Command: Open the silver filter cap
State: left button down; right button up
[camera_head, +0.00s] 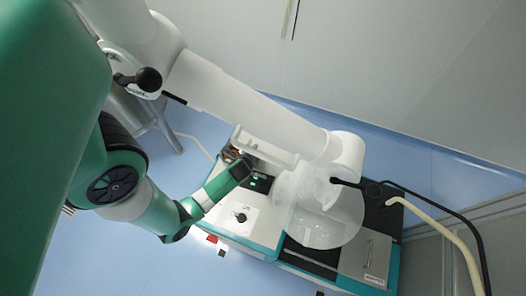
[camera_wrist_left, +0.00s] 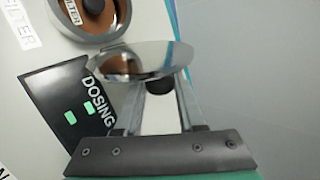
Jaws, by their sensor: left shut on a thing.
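The silver filter cap (camera_wrist_left: 145,60) is a shiny round disc in the left wrist view, seen nearly edge-on and tilted away from the panel. The round filter opening (camera_wrist_left: 92,14), with a metal rim and brown inside, shows uncovered behind it at the top. My left gripper (camera_wrist_left: 160,95) is shut on the cap's dark knob (camera_wrist_left: 160,87). In the head view my left gripper (camera_head: 243,166) is at the far left end of the machine, by the small brown opening (camera_head: 232,153). The cap is too small to make out there. My right gripper is not in view.
A black panel marked DOSING (camera_wrist_left: 75,105), with green lights, sits below the opening. In the head view, a clear bowl-like hood (camera_head: 318,215) and a large white structure stand close right of the gripper. Hoses (camera_head: 440,215) run at the right. Blue floor lies left of the machine.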

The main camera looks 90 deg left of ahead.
pick_arm(q)
jog(key=c, duration=0.5)
grip_release()
jog(key=p+v, duration=0.7)
jog(key=v, duration=0.4)
jog(key=shift+d+r, duration=0.15)
jog(key=shift+d, duration=0.05)
